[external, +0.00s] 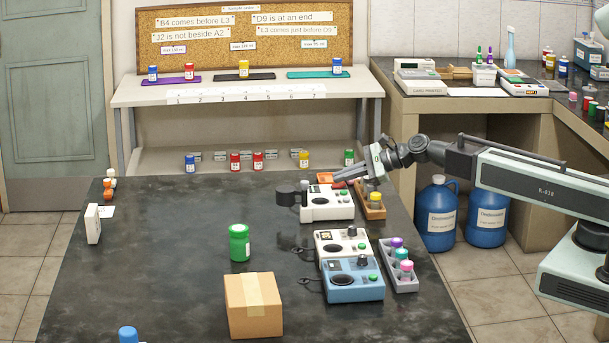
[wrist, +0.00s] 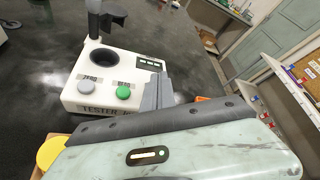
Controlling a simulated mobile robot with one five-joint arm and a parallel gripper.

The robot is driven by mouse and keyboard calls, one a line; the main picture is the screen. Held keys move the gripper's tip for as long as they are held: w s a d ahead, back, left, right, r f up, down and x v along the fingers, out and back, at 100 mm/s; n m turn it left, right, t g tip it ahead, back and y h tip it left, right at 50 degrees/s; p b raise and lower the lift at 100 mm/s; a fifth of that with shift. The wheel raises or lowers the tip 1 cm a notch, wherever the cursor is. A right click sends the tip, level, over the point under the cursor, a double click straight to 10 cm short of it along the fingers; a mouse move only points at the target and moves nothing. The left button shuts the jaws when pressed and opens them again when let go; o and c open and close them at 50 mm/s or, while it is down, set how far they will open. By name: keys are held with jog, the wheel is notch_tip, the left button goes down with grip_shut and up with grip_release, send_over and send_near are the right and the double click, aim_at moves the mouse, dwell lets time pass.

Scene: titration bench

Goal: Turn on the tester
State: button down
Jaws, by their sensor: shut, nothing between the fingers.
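The white tester (external: 327,208) stands at the far right of the dark table. In the wrist view its front label reads "TESTER" on the white body (wrist: 72,97). It has a grey ZERO button (wrist: 87,87), a green READ button (wrist: 124,92), a round dark well (wrist: 104,60) and a small dark display (wrist: 149,63) with pale green marks. A dark arm-like part (wrist: 104,18) rises at its back. My gripper (external: 342,177) is shut and empty, over the tester's right side. In the wrist view its fingers (wrist: 157,91) are close beside the green button; contact cannot be told.
A wooden rack (external: 370,212) with a yellow-capped bottle stands right of the tester. A white device (external: 341,244), a blue device (external: 353,290) and a grey vial rack (external: 404,285) are nearer. A green jar (external: 239,243) and cardboard box (external: 253,305) stand left. The table's left half is mostly clear.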

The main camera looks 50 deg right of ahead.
jog(key=shift+s+d+r+p, duration=0.2)
jog(key=shift+r+p, duration=0.25)
jog(key=shift+r, duration=0.15)
jog(key=r+p, duration=0.1)
jog(key=s+d+r+p, duration=0.1)
jog(key=r+p, duration=0.2)
jog(key=shift+s+d+r+p, duration=0.15)
jog(key=shift+r+p, duration=0.15)
jog(key=shift+p, duration=0.05)
